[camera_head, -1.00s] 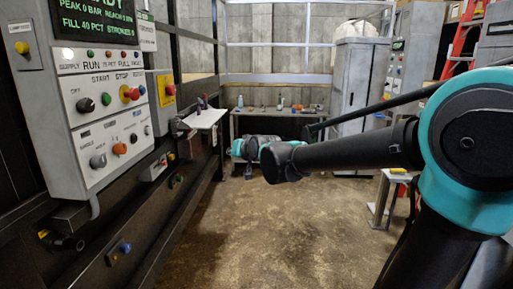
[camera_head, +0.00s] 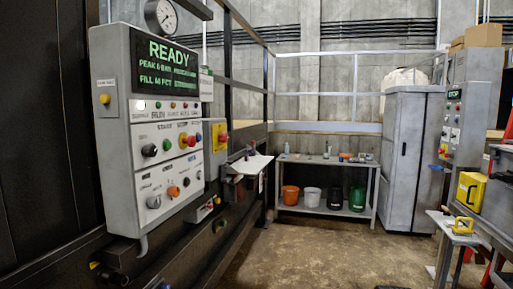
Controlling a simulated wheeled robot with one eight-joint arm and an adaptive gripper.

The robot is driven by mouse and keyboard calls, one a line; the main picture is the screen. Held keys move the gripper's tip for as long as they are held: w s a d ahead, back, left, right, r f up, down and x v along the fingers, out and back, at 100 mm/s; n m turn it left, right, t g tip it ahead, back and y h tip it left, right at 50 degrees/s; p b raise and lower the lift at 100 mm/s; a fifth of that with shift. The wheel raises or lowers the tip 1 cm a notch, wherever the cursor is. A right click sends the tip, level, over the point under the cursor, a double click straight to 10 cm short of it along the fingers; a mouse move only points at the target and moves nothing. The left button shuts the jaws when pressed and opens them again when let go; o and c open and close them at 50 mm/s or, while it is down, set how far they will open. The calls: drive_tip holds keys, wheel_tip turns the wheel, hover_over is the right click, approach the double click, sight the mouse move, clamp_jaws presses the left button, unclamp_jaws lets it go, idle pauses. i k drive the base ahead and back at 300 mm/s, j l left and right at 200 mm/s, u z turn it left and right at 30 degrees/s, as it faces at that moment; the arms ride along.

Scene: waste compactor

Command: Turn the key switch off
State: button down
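The grey control panel (camera_head: 120,150) hangs at the left, with a lit screen (camera_head: 165,65) reading READY. Its lower plate carries a silver-grey round switch (camera_head: 154,202), an orange knob (camera_head: 173,191) and a dark knob (camera_head: 187,182). The silver-grey one may be the key switch; the labels are too small to read, and I cannot tell its turned position. Above them are a black knob (camera_head: 149,150), a green button (camera_head: 167,144) and a red stop button on yellow (camera_head: 187,141). My gripper is not in view.
A yellow box with a red button (camera_head: 221,137) and a small shelf (camera_head: 249,164) stick out right of the panel. A bench (camera_head: 325,160) with buckets, a grey cabinet (camera_head: 408,150) and a small table (camera_head: 450,228) stand beyond. The middle floor (camera_head: 320,255) is clear.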

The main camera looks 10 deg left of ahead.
sight(149, 150)
drive_tip(key=u, duration=0.45)
drive_tip(key=i+j+u, duration=0.1)
drive_tip(key=u, duration=0.75)
drive_tip(key=i+j, duration=0.05)
